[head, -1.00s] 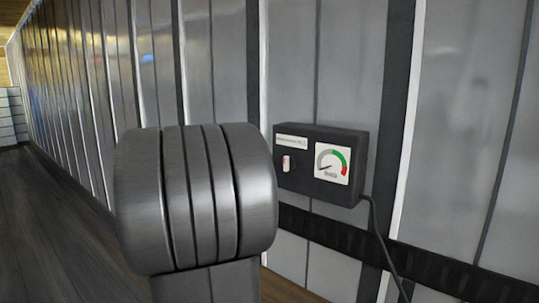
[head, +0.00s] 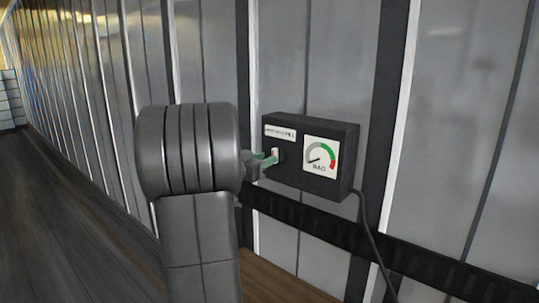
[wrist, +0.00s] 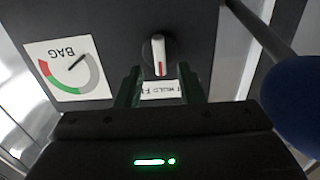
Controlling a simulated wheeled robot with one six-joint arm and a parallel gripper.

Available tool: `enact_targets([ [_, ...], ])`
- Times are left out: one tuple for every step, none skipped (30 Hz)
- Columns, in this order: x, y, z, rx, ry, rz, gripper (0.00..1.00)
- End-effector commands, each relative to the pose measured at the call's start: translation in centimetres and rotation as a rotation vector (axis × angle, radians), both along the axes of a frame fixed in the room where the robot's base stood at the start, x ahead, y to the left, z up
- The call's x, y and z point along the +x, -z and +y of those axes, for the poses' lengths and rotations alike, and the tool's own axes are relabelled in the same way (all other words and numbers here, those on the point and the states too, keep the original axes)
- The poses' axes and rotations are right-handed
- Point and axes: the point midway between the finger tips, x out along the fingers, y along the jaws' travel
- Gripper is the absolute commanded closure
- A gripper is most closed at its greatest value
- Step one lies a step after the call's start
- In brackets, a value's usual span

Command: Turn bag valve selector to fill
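The valve selector is a small knob with a white, red-marked handle (wrist: 158,55) on a dark box (head: 345,147). In the head view the selector (head: 275,155) sits left of the gauge, under a white label. In the head view my gripper (head: 265,160) reaches the selector from the left.
The gauge marked "BAG" (head: 320,156) has its needle in the grey part, off the green and red. A cable (head: 372,235) hangs from the box's right side. A dark rail (head: 310,222) runs along the ribbed metal wall below. The floor at left is clear.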

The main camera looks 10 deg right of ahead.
Motion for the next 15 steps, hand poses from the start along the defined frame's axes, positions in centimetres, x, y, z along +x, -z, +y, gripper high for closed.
enact_targets([
  [0.5, -0.1, -0.7, 0.001, 0.002, 0.001, 0.65],
  [0.8, -0.1, -1.0, 0.001, 0.001, 0.001, 0.65],
  [1.0, -0.1, -1.4, 0.001, 0.002, 0.001, 0.65],
  [1.2, -0.1, -1.6, 0.001, 0.002, 0.0, 0.65],
  [1.4, 0.0, -1.8, 0.001, 0.001, -0.001, 0.65],
  [1.6, 0.0, -2.0, 0.001, 0.001, -0.001, 0.65],
  [1.7, 0.0, -2.1, 0.001, 0.0, -0.001, 0.65],
  [1.7, 0.0, -2.2, 0.001, -0.001, -0.001, 0.65],
  [1.8, 0.0, -2.2, 0.001, -0.001, -0.001, 0.65],
  [1.8, 0.0, -2.3, 0.001, -0.001, -0.001, 0.65],
  [1.8, 0.0, -2.3, 0.001, -0.001, -0.001, 0.65],
  [1.8, 0.0, -2.3, 0.001, -0.001, -0.001, 0.65],
  [1.8, 0.0, -2.3, 0.001, -0.001, -0.001, 0.65],
  [1.8, 0.0, -2.3, 0.001, -0.001, -0.001, 0.65],
  [1.8, 0.0, -2.3, 0.001, -0.001, -0.001, 0.65],
])
